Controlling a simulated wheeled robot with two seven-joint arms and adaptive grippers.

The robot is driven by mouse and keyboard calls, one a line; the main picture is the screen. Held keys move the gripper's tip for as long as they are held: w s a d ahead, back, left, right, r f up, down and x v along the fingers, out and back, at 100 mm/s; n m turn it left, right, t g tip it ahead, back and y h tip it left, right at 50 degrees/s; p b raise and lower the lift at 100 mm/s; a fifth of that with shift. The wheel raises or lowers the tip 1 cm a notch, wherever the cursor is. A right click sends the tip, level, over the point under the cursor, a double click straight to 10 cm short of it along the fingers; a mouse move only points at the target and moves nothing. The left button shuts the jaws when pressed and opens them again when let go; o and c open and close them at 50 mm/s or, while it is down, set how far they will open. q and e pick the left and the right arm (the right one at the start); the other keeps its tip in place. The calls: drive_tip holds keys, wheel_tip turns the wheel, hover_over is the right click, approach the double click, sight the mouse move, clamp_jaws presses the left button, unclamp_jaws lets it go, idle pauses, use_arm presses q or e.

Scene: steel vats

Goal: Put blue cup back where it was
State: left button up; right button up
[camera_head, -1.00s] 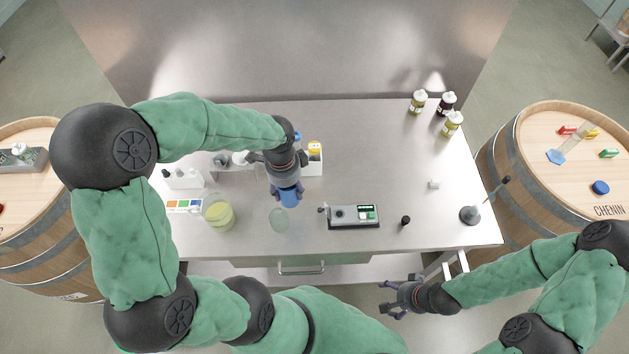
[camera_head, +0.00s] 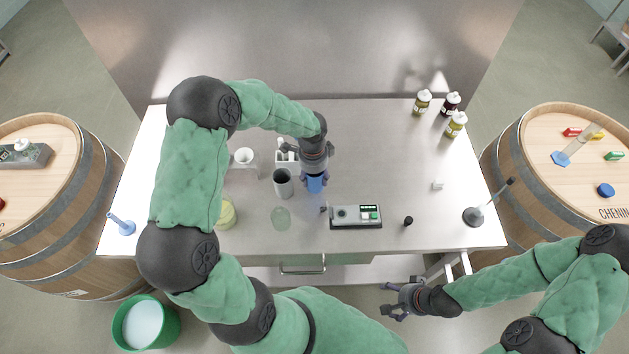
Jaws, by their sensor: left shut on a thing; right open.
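The blue cup (camera_head: 316,185) shows below my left gripper (camera_head: 315,178), over the middle of the steel table. My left gripper is shut on it. I cannot tell whether the cup touches the tabletop. My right gripper (camera_head: 393,299) is open and empty, in front of the table's front edge.
A small instrument (camera_head: 355,216) lies right of the blue cup. A pale green glass (camera_head: 281,218) and a yellow beaker (camera_head: 227,213) stand in front and left. A white caddy (camera_head: 288,157) is behind. Bottles (camera_head: 422,102) stand at the back right. The table's right middle is mostly clear.

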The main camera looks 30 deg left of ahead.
sight(315, 182)
use_arm(q)
drive_tip(key=shift+f, duration=1.45)
drive_tip(key=shift+f, duration=0.15)
drive_tip(key=o, duration=1.4)
drive_tip(key=shift+r, duration=0.4)
drive_tip(key=r, duration=0.5)
drive_tip(key=r+p, duration=0.1)
drive_tip(key=r, duration=0.5)
drive_tip(key=shift+s+a+r, duration=0.15)
drive_tip(key=shift+s+r, duration=0.05)
drive_tip(key=shift+r, duration=0.1)
